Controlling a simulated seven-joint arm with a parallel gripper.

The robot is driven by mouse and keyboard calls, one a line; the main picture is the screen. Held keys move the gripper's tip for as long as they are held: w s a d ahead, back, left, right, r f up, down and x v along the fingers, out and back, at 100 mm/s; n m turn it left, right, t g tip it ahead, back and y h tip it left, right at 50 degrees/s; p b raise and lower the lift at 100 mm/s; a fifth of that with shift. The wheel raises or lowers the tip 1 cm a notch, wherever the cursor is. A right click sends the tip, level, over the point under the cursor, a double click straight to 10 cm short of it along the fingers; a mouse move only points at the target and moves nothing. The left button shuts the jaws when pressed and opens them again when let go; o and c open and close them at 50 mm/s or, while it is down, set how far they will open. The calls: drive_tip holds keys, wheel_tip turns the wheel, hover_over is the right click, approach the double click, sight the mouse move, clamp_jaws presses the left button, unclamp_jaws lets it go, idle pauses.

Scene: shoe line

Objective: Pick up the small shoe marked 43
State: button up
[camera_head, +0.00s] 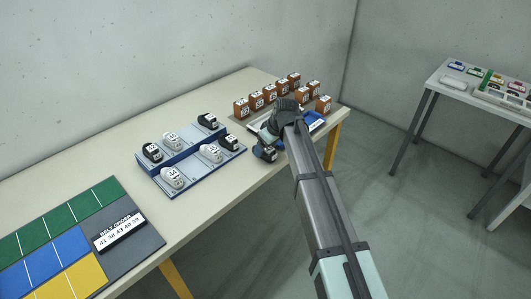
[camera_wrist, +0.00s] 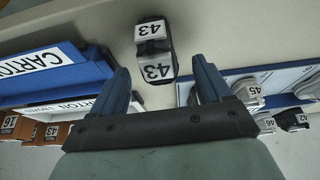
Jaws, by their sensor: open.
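The small shoe marked 43 (camera_wrist: 154,50) is black with white labels. In the wrist view it stands on the table ahead of my gripper (camera_wrist: 162,68), in line with the gap between the two blue fingers. The fingers are apart, with nothing gripped between them. In the head view my gripper (camera_head: 264,143) is low at the table's front edge, right of the shoe rack. A dark shoe with a white label (camera_head: 270,155) shows just by its fingers, partly hidden; its number is too small to read there.
A blue-grey rack (camera_head: 190,163) with several black and white shoes stands left of my gripper. Brown numbered boxes (camera_head: 241,108) and a blue carton tray (camera_wrist: 60,75) are on the other side. The colored belt-order board (camera_head: 60,235) lies at the near left. Bare table lies behind the rack.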

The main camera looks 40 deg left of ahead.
drive_tip(key=shift+x, duration=0.75)
drive_tip(key=c, duration=1.1)
